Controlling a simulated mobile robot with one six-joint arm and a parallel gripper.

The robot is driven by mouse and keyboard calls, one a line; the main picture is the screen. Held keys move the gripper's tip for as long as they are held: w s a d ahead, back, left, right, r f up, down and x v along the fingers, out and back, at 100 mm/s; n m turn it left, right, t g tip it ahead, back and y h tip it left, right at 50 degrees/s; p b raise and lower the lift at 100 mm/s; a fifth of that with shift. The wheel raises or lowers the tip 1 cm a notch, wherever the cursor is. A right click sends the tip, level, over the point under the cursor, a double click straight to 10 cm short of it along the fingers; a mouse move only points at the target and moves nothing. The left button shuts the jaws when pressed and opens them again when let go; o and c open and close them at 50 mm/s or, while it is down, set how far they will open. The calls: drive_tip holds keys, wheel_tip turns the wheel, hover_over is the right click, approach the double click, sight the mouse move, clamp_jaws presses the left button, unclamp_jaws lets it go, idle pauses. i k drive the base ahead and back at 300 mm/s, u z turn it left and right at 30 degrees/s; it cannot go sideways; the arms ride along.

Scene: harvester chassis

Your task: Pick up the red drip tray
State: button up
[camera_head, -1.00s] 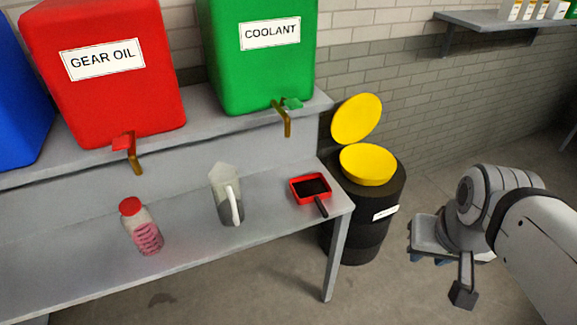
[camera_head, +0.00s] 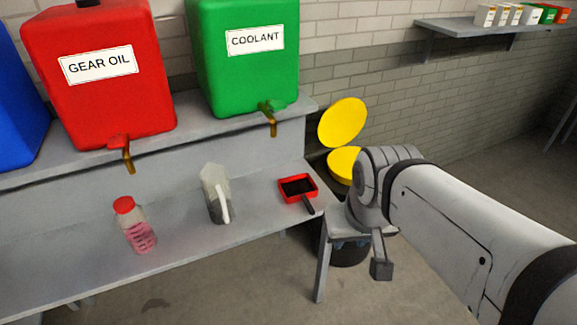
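The red drip tray (camera_head: 284,186) lies on the lower grey bench near its right end. It is a shallow red square with a dark inside, and a black handle (camera_head: 308,204) points toward the front right. My gripper (camera_head: 347,240) is just right of the tray, at the bench's right end, and apart from it.
A clear jug (camera_head: 214,195) and a red-capped bottle (camera_head: 137,232) stand left of the tray on the bench (camera_head: 180,250). Green coolant (camera_head: 245,75) and red gear oil (camera_head: 95,100) tanks with taps stand above. A yellow-lidded black drum (camera_head: 343,122) is behind my arm.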

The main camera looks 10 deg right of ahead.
sight(301, 186)
drive_tip(key=z, duration=0.05)
drive_tip(key=i, duration=1)
drive_tip(key=u, duration=0.05)
